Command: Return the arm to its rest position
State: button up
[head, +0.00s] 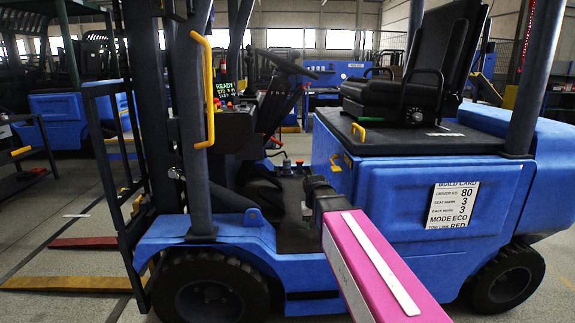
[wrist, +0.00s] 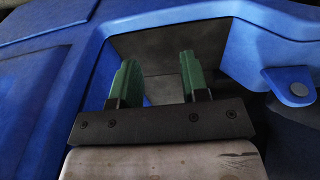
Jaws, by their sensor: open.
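My arm, pink with a white strip, reaches from the bottom of the head view toward the open cab of a blue forklift (head: 400,200). Its far end is dark and sits low at the cab's step opening; my fingertips cannot be made out there. In the wrist view my gripper (wrist: 158,72) has two green fingers standing apart, with nothing between them. Behind the fingers are a grey recess and the forklift's blue bodywork (wrist: 45,90). I cannot tell whether the fingers touch it.
The black seat (head: 400,95), steering wheel (head: 286,62), yellow grab handle (head: 207,95) and lit display (head: 228,105) surround the cab opening. A build card (head: 453,205) is on the side panel. Forks (head: 70,284) lie low at left. Open floor shows at far left.

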jog(key=s+d+f, duration=0.4)
jog(key=s+f, duration=0.2)
jog(key=f, duration=0.2)
jog(key=s+d+f+g, duration=0.1)
jog(key=s+d+f, duration=0.4)
jog(key=s+f, duration=0.2)
jog(key=shift+s+f, duration=0.25)
jog(key=shift+f, duration=0.2)
